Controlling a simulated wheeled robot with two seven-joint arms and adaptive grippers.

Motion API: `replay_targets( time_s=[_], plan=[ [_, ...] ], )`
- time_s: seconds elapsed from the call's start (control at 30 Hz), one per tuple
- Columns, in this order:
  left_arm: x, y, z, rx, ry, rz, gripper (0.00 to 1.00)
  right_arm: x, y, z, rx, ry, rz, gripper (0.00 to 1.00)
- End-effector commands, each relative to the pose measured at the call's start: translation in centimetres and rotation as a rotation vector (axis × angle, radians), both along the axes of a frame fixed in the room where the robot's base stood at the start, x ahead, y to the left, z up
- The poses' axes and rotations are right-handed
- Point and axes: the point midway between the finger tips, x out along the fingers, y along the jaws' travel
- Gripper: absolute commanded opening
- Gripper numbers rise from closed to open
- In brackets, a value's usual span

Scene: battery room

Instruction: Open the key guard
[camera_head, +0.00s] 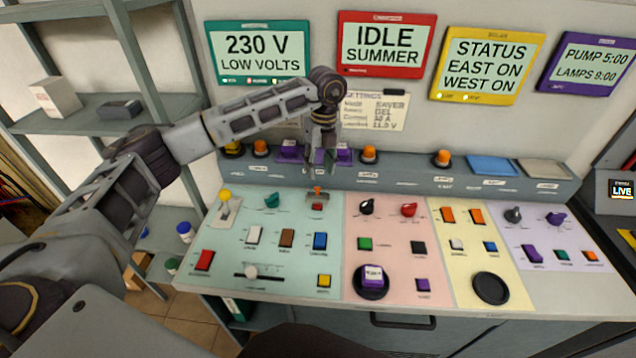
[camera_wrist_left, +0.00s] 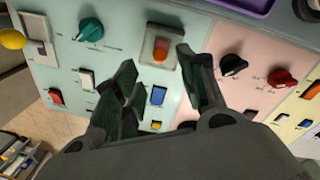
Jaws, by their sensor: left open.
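The key guard (camera_head: 317,197) looks like a small grey cover with an orange tab, at the top of the pale green panel, with something red below the tab. It also shows in the left wrist view (camera_wrist_left: 149,48), just beyond the fingertips. I cannot tell for sure whether its cover is down. My left gripper (camera_head: 321,165) points down above the guard, open and empty. In the left wrist view, its two fingers (camera_wrist_left: 156,64) are spread on either side of the line to the orange tab, apart from it. My right gripper is not in view.
A yellow-tipped lever (camera_head: 226,197) and a teal knob (camera_head: 271,200) lie left of the guard. A black knob (camera_head: 367,207) and a red knob (camera_head: 409,210) lie right. Behind, a raised ledge (camera_head: 400,178) carries orange and purple items. Shelves (camera_head: 80,122) stand at left.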

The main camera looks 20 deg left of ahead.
Motion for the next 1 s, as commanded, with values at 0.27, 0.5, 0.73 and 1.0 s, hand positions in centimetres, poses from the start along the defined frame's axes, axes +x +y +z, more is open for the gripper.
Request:
replay_targets(
  time_s=[0.27, 0.5, 0.73, 1.0],
  plan=[
    [-0.3, 0.2, -3.7, 0.001, 0.002, 0.0, 0.41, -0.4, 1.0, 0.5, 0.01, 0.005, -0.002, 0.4],
    [-0.3, 0.3, -6.0, 0.001, 0.001, 0.0, 0.41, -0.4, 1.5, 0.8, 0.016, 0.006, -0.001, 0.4],
    [-0.4, 0.3, -6.9, 0.0, 0.0, 0.0, 0.41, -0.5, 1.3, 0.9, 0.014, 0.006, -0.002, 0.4],
    [-0.4, 0.3, -6.9, 0.001, -0.001, 0.0, 0.37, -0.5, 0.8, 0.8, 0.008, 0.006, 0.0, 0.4]
  ],
)
